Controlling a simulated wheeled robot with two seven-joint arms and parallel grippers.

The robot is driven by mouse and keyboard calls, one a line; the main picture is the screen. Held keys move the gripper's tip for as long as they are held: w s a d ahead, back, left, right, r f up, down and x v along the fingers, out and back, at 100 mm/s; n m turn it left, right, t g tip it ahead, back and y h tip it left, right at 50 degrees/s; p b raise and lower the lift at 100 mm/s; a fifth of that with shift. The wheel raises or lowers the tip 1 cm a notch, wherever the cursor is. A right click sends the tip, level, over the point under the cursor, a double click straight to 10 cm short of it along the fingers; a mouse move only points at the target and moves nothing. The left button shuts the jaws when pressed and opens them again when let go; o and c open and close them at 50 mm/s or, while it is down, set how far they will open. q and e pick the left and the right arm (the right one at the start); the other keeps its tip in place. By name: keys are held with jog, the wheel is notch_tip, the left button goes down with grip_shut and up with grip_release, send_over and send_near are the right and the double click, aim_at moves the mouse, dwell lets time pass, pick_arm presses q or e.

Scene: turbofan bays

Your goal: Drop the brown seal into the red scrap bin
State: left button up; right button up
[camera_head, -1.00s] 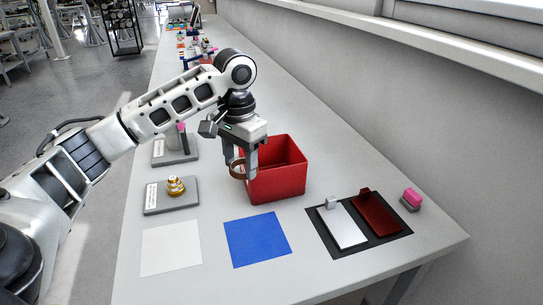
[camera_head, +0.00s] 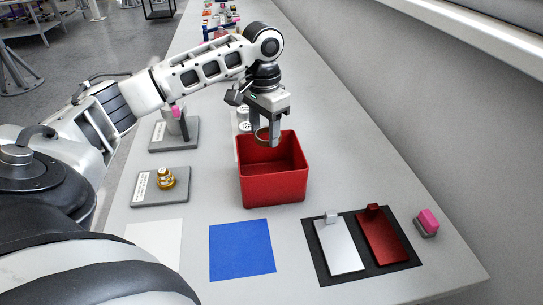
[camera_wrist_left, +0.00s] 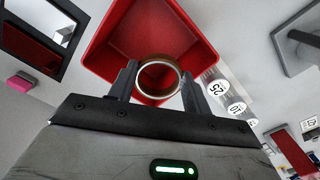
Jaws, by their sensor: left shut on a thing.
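The brown seal (camera_wrist_left: 158,62) is a ring held between the two fingers of my left gripper (camera_wrist_left: 158,85) in the left wrist view. In the head view my left gripper (camera_head: 266,138) points down with the seal (camera_head: 265,134) at its fingertips, over the back part of the red scrap bin (camera_head: 272,185). In the left wrist view the open bin (camera_wrist_left: 205,50) lies behind and below the ring. The bin's visible inside is bare. My right gripper is out of view.
A blue square (camera_head: 242,250) and a white square (camera_head: 155,243) lie in front of the bin. A black mat (camera_head: 344,270) with a white and a red clipboard-like plate is at front right, beside a pink block (camera_head: 428,221). A grey stand (camera_head: 150,190) with a brass fitting is at left.

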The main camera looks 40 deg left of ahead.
pick_arm(q)
jog(key=shift+f, duration=0.95)
jog(key=shift+w, duration=0.1)
jog(key=o, duration=1)
notch_tip(320, 180, up, 16)
